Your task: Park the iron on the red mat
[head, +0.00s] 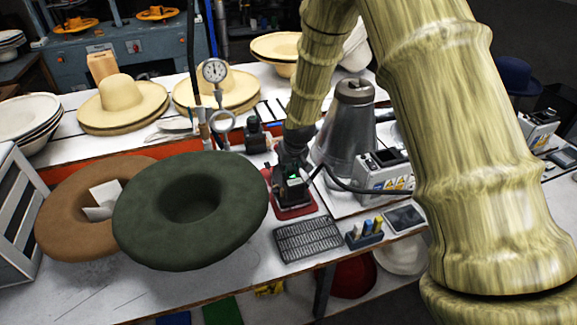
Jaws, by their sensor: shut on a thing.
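The red mat (309,206) lies on the white bench near the middle of the head view, with its right and front edges showing. My gripper (291,172) points down over the mat from behind. It is shut on a dark object that appears to be the iron (292,190), whose body shows low over the mat. My gripper hides its top and the mat's middle. I cannot tell whether the iron's base touches the mat or hovers just above it.
A green hat (150,215) and a brown hat (62,225) lie left of the mat. A grey metal cone (345,130) and a control box (385,172) with a black cable stand close right.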

